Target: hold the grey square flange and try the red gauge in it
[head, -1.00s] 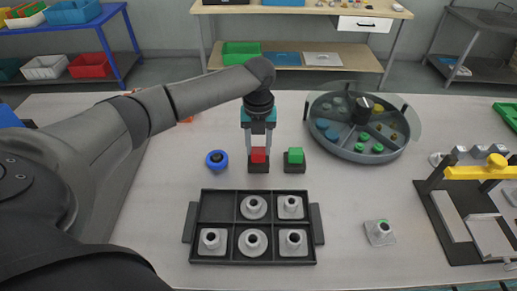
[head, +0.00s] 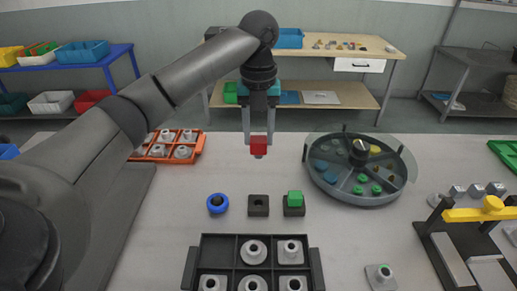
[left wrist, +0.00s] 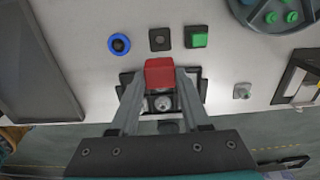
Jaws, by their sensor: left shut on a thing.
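My left gripper (head: 259,140) is shut on the red gauge (head: 258,146), a red block with a short grey-blue tip below it, and holds it above the table. The red gauge also shows between the fingers in the left wrist view (left wrist: 159,73). Its dark square stand (head: 258,206) is empty below. A grey square flange (head: 380,277) with a green mark stands alone on the table at the right front. More grey flanges, some square-based and some round, sit in the black divided tray (head: 228,240), which the picture's lower edge cuts off. My right gripper is not in view.
A green gauge (head: 295,198) in a dark stand and a blue ring-shaped thing (head: 217,203) flank the empty stand. A round covered carousel (head: 360,195) stands right. An orange tray (head: 200,146) of grey parts lies behind my left arm. A yellow-barred fixture (head: 475,214) is at far right.

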